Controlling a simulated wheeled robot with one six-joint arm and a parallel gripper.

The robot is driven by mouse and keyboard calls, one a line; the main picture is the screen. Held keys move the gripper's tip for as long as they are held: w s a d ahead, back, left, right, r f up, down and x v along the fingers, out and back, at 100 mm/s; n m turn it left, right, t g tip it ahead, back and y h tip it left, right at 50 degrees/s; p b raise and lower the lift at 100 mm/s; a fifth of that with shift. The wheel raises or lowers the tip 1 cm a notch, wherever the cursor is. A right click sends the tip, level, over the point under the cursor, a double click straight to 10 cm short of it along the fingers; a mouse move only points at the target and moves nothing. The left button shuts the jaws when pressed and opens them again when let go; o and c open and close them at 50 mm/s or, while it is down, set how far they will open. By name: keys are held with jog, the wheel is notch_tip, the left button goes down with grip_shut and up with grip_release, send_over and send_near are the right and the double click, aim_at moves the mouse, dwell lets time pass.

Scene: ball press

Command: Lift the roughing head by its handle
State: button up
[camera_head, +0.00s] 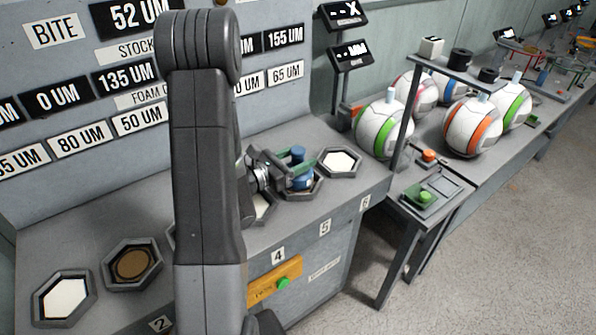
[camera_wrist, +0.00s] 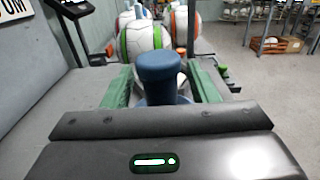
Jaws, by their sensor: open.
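The blue piece with a knobbed handle (camera_head: 299,180), which I take for the roughing head, stands upright in a hexagonal tray (camera_head: 318,190) near the label 5. In the wrist view the blue handle (camera_wrist: 160,72) rises between my green fingers, with its round top toward the camera. My gripper (camera_head: 283,169) is open around the handle, one finger on each side. In the wrist view my gripper (camera_wrist: 161,88) shows small gaps beside the handle. The lower part of the blue piece is mostly hidden by my gripper.
Hexagonal trays with white pads (camera_head: 341,161) (camera_head: 62,300) and one with a brown pad (camera_head: 134,263) sit along the grey bench. My arm hides the middle trays. A shelf frame (camera_head: 455,68) and several balls (camera_head: 472,128) stand to the right. The wall panel with labels rises behind.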

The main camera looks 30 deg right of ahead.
grip_shut()
dwell(1.4)
